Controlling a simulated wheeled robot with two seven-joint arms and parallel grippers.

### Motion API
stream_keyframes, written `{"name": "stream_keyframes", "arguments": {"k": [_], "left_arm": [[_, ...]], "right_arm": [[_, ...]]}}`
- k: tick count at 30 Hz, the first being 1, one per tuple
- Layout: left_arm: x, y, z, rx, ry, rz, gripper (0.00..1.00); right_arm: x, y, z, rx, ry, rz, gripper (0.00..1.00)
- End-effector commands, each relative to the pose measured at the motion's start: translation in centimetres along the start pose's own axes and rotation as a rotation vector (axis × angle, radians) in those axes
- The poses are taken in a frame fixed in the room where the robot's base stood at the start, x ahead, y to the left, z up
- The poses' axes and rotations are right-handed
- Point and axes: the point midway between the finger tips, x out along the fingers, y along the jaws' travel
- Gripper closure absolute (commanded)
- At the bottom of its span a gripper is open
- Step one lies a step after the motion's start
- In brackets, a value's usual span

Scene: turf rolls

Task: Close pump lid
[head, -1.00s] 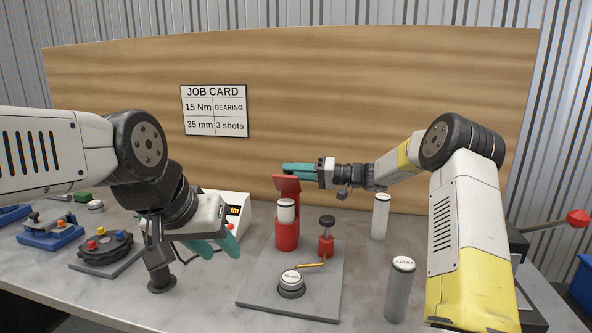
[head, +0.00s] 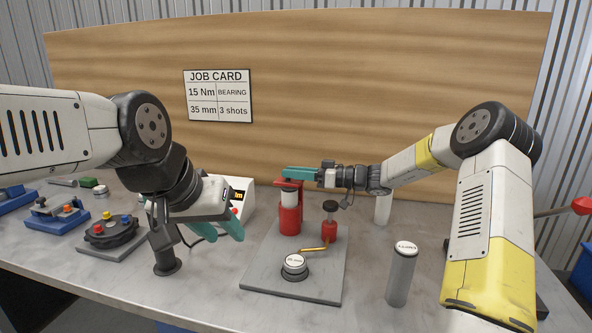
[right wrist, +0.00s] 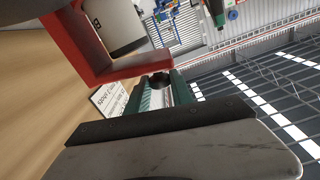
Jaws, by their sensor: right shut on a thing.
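The red pump lid (head: 287,184) lies nearly level over the white cartridge (head: 289,197) in the red pump body (head: 289,220). A gap with the white cartridge showing remains between lid and body. My right gripper (head: 299,173) is at the lid's top from the right, shut on it. In the right wrist view the red lid (right wrist: 90,50) runs beside the fingertips (right wrist: 158,88), with a dark round part between them; the exact grip is hard to see. My left gripper (head: 222,232) is open and empty, left of the pump's grey base plate (head: 262,272).
A display box (head: 237,190) is behind my left gripper. The bench front is clear.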

Motion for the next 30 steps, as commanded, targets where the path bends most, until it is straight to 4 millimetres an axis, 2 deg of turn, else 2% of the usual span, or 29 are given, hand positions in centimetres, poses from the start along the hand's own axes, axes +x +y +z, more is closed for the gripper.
{"name": "stream_keyframes", "arguments": {"k": [18, 19, 22, 30], "left_arm": [[0.00, 0.00, 0.00, 0.000, 0.000, 0.000, 0.64], [0.00, 0.00, 0.00, 0.000, 0.000, 0.000, 0.64], [0.00, 0.00, 0.00, 0.000, 0.000, 0.000, 0.64], [0.00, 0.00, 0.00, 0.000, 0.000, 0.000, 0.64]], "right_arm": [[-0.08, -0.06, 0.42, -0.042, -0.001, 0.001, 1.00], [-0.08, -0.06, 0.42, -0.042, -0.001, 0.002, 0.71], [-0.07, -0.06, 0.41, -0.042, -0.001, 0.001, 0.51], [-0.04, -0.08, 0.35, -0.042, 0.000, 0.001, 0.51]]}}
